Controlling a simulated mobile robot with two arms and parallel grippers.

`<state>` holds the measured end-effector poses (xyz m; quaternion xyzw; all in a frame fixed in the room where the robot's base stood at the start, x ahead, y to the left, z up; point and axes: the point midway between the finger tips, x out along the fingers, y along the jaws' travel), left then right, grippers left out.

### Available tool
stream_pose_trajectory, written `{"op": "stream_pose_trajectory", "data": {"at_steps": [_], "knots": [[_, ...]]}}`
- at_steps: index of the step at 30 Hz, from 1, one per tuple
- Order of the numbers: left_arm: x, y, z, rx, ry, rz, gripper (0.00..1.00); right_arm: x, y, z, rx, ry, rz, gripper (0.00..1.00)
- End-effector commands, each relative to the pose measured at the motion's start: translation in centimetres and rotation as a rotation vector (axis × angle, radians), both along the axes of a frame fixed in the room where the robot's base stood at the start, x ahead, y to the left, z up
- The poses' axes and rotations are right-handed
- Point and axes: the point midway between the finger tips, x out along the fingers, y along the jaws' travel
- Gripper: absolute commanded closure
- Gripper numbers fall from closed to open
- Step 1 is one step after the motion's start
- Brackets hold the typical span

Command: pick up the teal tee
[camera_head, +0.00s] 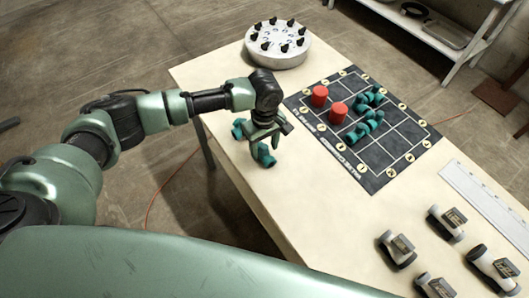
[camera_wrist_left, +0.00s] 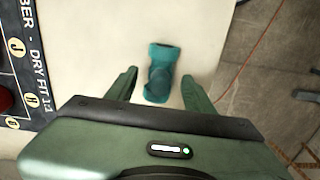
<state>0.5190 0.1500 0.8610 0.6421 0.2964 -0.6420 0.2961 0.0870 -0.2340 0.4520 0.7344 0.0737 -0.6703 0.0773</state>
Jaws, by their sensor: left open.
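The teal tee (camera_wrist_left: 160,74) lies on the bare pale tabletop close to the table edge in the left wrist view. In the head view the tee (camera_head: 262,155) shows below my left gripper (camera_head: 265,138), which partly hides it. My left gripper (camera_wrist_left: 157,88) is open and empty, with one finger on either side of the tee's near end in the wrist view. I cannot tell whether the fingers touch it. My right gripper is not in view.
A dark grid mat (camera_head: 372,157) holds two red cylinders (camera_head: 319,96) and more teal fittings (camera_head: 365,127). A round white holder (camera_head: 277,45) with black-topped pieces stands at the far end.

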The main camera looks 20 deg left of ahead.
Motion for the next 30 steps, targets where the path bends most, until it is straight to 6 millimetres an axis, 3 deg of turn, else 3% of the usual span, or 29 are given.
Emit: {"op": "stream_pose_trajectory", "data": {"at_steps": [4,5,10,23,30], "knots": [[0.0,0.0,0.0,0.0,0.0,-0.001,0.47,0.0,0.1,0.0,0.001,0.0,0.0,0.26],[0.0,0.0,0.0,0.0,0.0,0.0,0.53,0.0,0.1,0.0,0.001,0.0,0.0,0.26],[0.0,0.0,0.0,0.0,0.0,0.0,1.0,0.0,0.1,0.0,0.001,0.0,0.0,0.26],[0.0,0.0,0.6,-0.001,-0.001,0.0,1.0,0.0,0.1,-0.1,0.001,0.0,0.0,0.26],[0.1,-0.1,3.9,-0.002,-0.004,-0.001,1.0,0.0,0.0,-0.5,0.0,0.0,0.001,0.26]]}}
